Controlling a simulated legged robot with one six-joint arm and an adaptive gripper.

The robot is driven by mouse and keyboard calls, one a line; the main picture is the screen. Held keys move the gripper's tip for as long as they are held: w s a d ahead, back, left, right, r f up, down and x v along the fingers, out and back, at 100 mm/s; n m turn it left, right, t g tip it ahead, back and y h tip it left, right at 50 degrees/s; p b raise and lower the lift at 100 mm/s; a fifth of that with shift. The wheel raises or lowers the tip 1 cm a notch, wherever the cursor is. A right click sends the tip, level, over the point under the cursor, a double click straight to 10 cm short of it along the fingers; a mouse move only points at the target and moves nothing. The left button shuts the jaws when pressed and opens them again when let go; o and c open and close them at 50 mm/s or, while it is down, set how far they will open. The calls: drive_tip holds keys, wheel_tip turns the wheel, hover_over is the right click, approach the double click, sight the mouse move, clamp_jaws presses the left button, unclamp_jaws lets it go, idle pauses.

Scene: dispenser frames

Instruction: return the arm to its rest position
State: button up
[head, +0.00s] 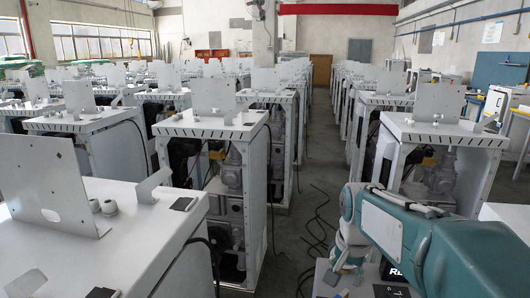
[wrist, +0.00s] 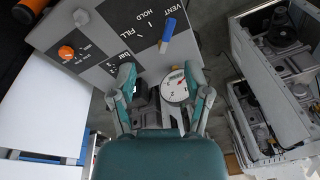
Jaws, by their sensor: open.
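My teal arm (head: 440,245) shows at the lower right of the head view, with its upper link running back toward the right edge. In the wrist view my gripper (wrist: 161,82) has its two teal and grey fingers spread apart, with nothing held between them. Behind the fingers is a grey panel (wrist: 92,48) with black labels reading VENT, HOLD and FILL. It carries a blue handle (wrist: 167,36) and an orange knob (wrist: 66,52). A round white dial (wrist: 175,90) shows between the fingers; its distance from them is unclear.
Rows of white dispenser frames (head: 212,128) fill the hall. One white cabinet top (head: 130,245) is close at the lower left. A clear aisle (head: 318,150) runs down the middle, with loose black cables (head: 318,225) on its floor. Open frames (wrist: 275,90) lie right in the wrist view.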

drive_tip(key=s+a+n+t, duration=0.1)
drive_tip(key=s+n+t, duration=0.2)
drive_tip(key=s, duration=1.6)
drive_tip(key=n, duration=0.4)
drive_tip(key=shift+a+r+t, duration=0.35)
drive_tip(key=shift+r+t, duration=0.05)
drive_tip(key=shift+d, duration=0.1)
idle(2.1)
